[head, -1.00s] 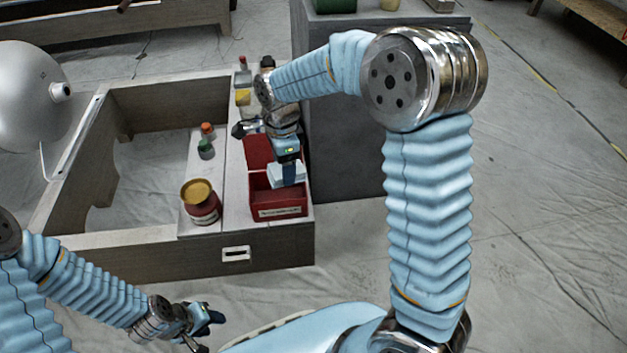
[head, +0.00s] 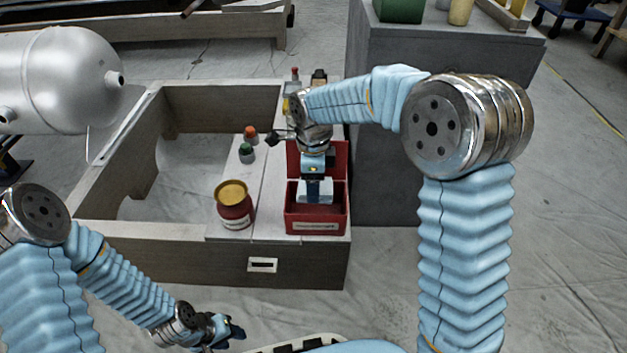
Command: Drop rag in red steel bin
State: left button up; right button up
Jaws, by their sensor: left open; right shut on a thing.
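The red steel bin (head: 316,226) stands on the right plank of the wooden frame, with its red lid raised behind it. My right gripper (head: 316,190) points down at the bin's opening and is shut on a pale rag (head: 303,197). The rag is partly hidden by the fingers and shows at the level of the bin's rim; I cannot tell how far inside it hangs. My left gripper (head: 228,332) is open and empty, low at the front, away from the bin.
A red-brown pot with a yellow lid (head: 233,205) stands left of the bin. Small green (head: 246,152) and orange-capped (head: 251,134) items stand behind it. A grey cabinet (head: 388,160) rises at the right. A silver tank (head: 65,80) is at the left.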

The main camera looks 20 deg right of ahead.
pick_arm(q)
jog(key=shift+f, duration=0.15)
pick_arm(e)
jog(key=shift+f, duration=0.2)
jog(key=o, duration=1.1)
